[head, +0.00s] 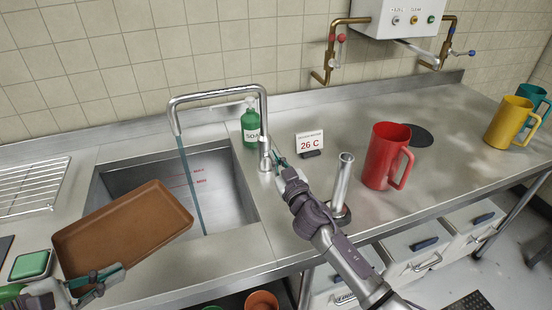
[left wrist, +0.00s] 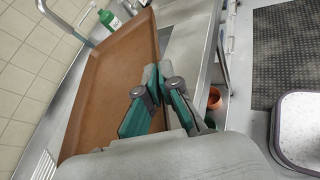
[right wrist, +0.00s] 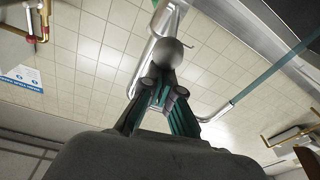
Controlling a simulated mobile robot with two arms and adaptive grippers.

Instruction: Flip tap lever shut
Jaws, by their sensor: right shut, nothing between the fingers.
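The chrome tap (head: 264,110) arches over the sink, and a blue-green stream of water (head: 190,180) runs from its spout into the basin. My right gripper (head: 279,165) is shut and empty, with its fingertips right beside the tap's base. The lever is hard to make out there behind the fingers. In the right wrist view a rounded grey end (right wrist: 168,52) sits just beyond the closed fingertips, perhaps the lever; I cannot tell whether they touch. My left gripper (head: 98,282) is shut on the edge of a brown tray (head: 125,225), held tilted over the sink's front left.
A steel upright tube (head: 343,180) and a red jug (head: 385,155) stand right of my right arm. A wire rack (head: 28,187) lies at left.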

